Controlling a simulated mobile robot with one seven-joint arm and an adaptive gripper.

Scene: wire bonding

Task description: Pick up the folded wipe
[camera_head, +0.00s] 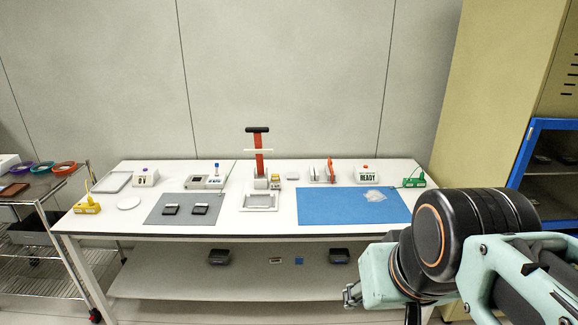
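A small white flat pad (292,176), which looks like the folded wipe, lies at the back of the white table, just behind the blue mat (325,210). It is too small for its folds to show. A pale, partly see-through packet (373,195) lies on the right part of the mat; I cannot tell what it holds. My gripper (351,295) shows only in part at the lower right, in front of the table and well apart from the pad. Its fingers are too small and hidden to judge.
A red-handled press (260,165) stands left of the pad, and a red-armed device (321,172) stands right of it. A READY box (366,174) is behind the mat. The front of the blue mat is clear.

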